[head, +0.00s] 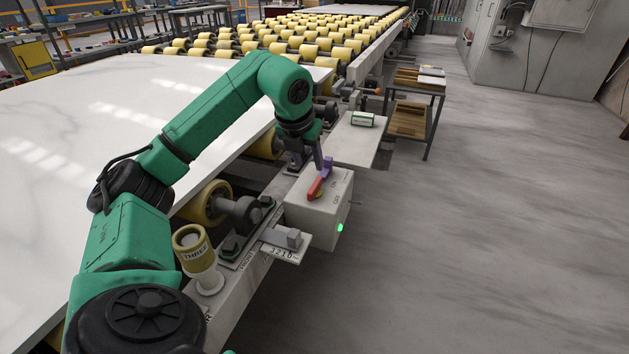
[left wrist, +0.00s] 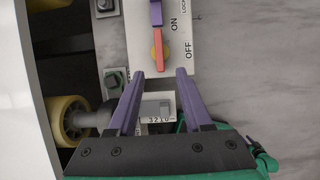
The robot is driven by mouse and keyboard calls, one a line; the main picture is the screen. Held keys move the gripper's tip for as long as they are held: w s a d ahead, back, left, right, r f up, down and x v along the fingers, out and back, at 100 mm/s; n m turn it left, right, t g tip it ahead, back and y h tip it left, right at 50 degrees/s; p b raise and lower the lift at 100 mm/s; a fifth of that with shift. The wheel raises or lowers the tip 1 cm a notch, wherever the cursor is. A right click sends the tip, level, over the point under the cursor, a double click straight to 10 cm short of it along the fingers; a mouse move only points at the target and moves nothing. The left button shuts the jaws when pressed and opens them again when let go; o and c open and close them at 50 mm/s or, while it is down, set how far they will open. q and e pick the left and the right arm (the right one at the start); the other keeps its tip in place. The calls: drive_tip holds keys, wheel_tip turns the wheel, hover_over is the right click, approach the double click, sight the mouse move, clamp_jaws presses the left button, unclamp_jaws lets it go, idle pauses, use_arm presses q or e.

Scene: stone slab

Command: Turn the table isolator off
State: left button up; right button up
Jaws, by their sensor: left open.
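The isolator is a pale grey box (head: 307,215) on the side of the roller table. On its top face is a red handle (head: 316,189) with a purple end and a yellow hub. In the left wrist view the handle (left wrist: 158,38) runs straight up the picture, with ON and OFF printed to its right. A green light (head: 340,227) glows on the box's side. My left gripper (head: 309,160) is above the box near the handle. In the left wrist view its fingers (left wrist: 160,76) are apart with nothing between them. My right gripper is out of view.
A white slab (head: 100,100) lies on yellow rollers (head: 290,40) to the left. A pale plate with a small green-and-white box (head: 363,119) is just beyond the isolator. The floor at right is clear.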

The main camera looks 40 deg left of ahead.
sight(315, 185)
use_arm(q)
drive_tip(key=b+x, duration=0.1)
drive_tip(key=x, duration=1)
drive_tip(key=shift+w+a+f, duration=0.1)
drive_tip(key=shift+w+f, duration=0.05)
drive_tip(key=shift+f, duration=0.05)
drive_tip(key=shift+r, duration=0.1)
clamp_jaws()
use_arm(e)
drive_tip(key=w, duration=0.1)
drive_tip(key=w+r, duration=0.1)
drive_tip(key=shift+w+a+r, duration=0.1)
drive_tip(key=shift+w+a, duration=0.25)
